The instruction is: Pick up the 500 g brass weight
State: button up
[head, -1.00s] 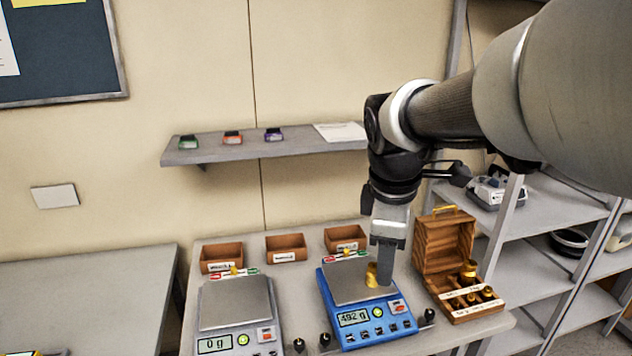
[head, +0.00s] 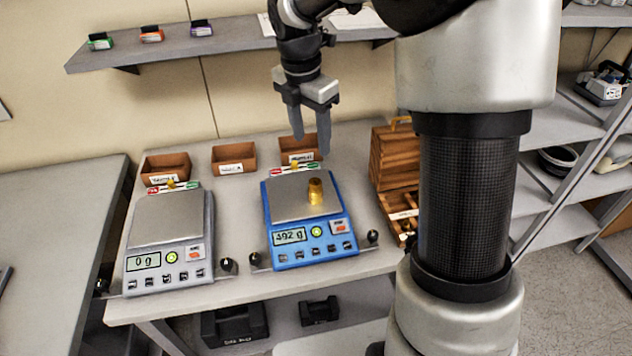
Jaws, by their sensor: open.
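A brass weight (head: 315,191) stands upright on the right part of the pan of the blue scale (head: 293,259), whose display reads 492 g. I cannot read a marking on the weight. My gripper (head: 311,145) points down with its two fingers apart and nothing between them. In the picture its tips are above the weight, clear of it. The wooden weight box (head: 396,158) stands open at the right of the blue scale. My arm hides much of it, with a little brass showing inside.
A grey scale (head: 167,259) reading 0 g stands at the left. Small wooden bins (head: 234,157) line the back of the table, below a wall shelf (head: 235,44). Black blocks (head: 234,323) sit under the table. Metal shelving stands at the right.

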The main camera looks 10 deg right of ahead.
aim_at(314, 182)
jog(key=f, duration=0.8)
jog(key=d+f, duration=0.1)
jog(key=f, duration=0.3)
jog(key=shift+w+b, duration=0.35)
jog(key=shift+w, duration=0.05)
jog(key=shift+d+f, duration=0.1)
jog(key=shift+f, duration=2.6)
jog(key=shift+c, duration=0.4)
